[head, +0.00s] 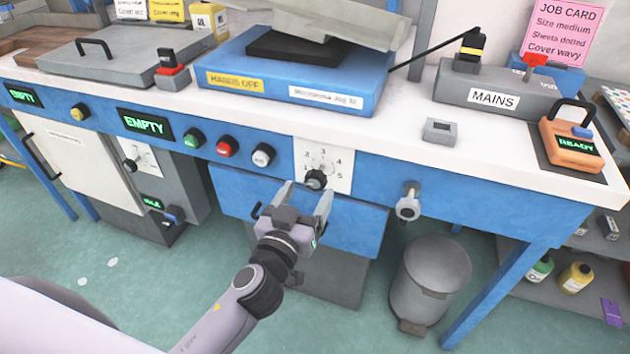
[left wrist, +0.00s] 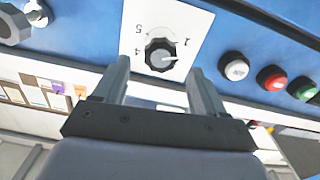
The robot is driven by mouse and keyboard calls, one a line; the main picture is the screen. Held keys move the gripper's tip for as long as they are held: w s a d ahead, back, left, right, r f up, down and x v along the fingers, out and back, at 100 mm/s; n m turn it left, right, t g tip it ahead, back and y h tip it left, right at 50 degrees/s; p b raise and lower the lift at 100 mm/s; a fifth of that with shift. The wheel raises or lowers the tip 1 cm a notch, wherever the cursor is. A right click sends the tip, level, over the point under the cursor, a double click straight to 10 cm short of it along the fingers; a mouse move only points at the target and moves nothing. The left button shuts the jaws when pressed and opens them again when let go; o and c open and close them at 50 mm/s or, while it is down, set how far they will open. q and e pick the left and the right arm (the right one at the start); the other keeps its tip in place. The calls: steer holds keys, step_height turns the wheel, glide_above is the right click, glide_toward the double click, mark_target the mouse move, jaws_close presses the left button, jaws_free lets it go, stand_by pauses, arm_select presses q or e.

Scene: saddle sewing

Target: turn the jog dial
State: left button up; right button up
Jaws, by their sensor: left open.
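The jog dial is a black ridged knob (head: 316,180) on a white numbered plate (head: 341,158) on the blue bench front. In the left wrist view the knob (left wrist: 161,53) appears upside down. Its white pointer line faces the picture's right, toward the side with the 1. My left gripper (head: 306,192) is open and empty, just in front of and below the knob. In the left wrist view its fingers (left wrist: 160,72) stand to either side of the knob's lower edge. I cannot tell whether they touch it. My right gripper is in neither view.
White, red and green buttons (head: 225,147) lie left of the dial plate. A grey round knob (head: 408,204) sticks out to the right. A grey bin (head: 430,275) stands below. A second dial (head: 130,165) is on the left cabinet. The blue drawer front (head: 358,225) lies below the dial.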

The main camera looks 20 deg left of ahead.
mark_target(314, 182)
arm_select(q)
steer(key=shift+w, duration=2.65)
steer(key=c, duration=1)
